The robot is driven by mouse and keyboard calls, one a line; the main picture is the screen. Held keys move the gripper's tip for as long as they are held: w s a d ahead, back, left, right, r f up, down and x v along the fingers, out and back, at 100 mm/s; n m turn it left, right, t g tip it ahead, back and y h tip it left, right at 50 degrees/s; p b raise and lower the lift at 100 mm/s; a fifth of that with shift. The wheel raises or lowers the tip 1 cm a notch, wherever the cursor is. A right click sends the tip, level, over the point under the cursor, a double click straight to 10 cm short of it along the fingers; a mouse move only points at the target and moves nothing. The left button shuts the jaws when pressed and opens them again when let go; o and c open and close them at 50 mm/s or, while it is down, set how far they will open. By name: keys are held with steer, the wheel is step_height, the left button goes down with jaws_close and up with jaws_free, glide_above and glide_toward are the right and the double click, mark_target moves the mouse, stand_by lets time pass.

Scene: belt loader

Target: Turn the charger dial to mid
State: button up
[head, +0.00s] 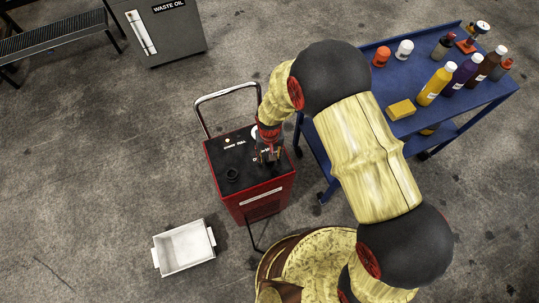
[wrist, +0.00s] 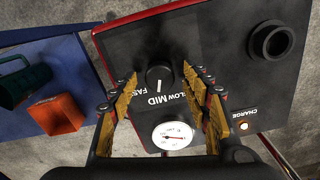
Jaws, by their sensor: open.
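The charger (head: 257,205) is a red box with a black top and a tube handle at its back. Its dial (wrist: 158,77) is a round black knob with a white line, seen in the wrist view between labels FAST, MID and SLOW. The line points down in the picture, towards the MID label; exact alignment is hard to tell. My gripper (wrist: 162,78) is open, with one yellow finger to each side of the dial and a gap visible on both sides. In the head view my gripper (head: 268,156) is over the charger's top and hides the dial.
A gauge (wrist: 173,137), a lit charge lamp (wrist: 243,128) and a black round socket (wrist: 270,40) are on the same panel. A blue cart (head: 375,135) with bottles stands close to the right. A white tray (head: 184,247) lies on the floor at front left.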

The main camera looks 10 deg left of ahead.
step_height(320, 180, up, 12)
steer(key=shift+f, duration=0.2)
stand_by(0.6)
steer(key=shift+s, duration=0.1)
